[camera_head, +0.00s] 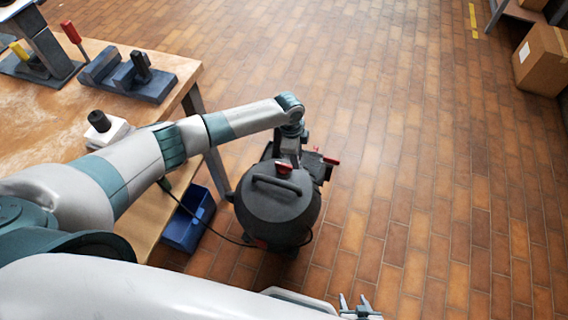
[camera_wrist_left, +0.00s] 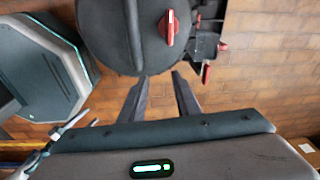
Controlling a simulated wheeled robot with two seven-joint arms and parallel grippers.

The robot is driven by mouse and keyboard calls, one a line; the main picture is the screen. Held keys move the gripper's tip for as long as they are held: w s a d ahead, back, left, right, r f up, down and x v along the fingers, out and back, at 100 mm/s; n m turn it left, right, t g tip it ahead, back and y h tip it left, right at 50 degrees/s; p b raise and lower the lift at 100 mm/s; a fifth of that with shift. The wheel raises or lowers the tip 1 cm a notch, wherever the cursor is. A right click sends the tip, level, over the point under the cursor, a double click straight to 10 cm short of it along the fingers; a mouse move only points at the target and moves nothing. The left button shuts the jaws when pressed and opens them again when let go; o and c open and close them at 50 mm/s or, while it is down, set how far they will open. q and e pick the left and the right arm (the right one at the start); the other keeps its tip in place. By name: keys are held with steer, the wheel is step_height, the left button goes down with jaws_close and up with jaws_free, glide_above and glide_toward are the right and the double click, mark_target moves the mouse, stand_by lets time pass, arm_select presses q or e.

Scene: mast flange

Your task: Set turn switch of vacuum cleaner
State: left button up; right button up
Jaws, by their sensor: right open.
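The vacuum cleaner (camera_head: 277,210) is a dark round canister with a handle on its lid, standing on the floor right of the workbench. Its red turn switch (camera_head: 284,168) sits on top near the back edge. In the left wrist view the switch (camera_wrist_left: 169,27) is an elongated red knob on the dark lid (camera_wrist_left: 115,35). My left gripper (camera_head: 288,158) is over the vacuum's top, close to the switch. In the wrist view its fingers (camera_wrist_left: 160,76) are apart with nothing between them, and the switch lies beyond the tips. My right gripper (camera_head: 360,305) is open and empty at the bottom edge.
A wooden workbench (camera_head: 50,110) with tools and fixtures stands on the left. A blue bin (camera_head: 188,218) is beneath its edge. A black cable runs to the vacuum. A cardboard box (camera_head: 540,60) is at the far right. The tiled floor right of the vacuum is clear.

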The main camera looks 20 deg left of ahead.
arm_select(q)
step_height(320, 180, up, 5)
steer(key=m+y, duration=0.1)
glide_above(284, 164)
steer(key=shift+r+g, duration=0.1)
steer(key=shift+g, duration=0.2)
arm_select(e)
steer(key=shift+w, duration=0.15)
arm_select(q)
steer(key=shift+f, duration=0.2)
arm_select(e)
steer(key=shift+d+f, duration=0.1)
steer(key=shift+f, duration=0.05)
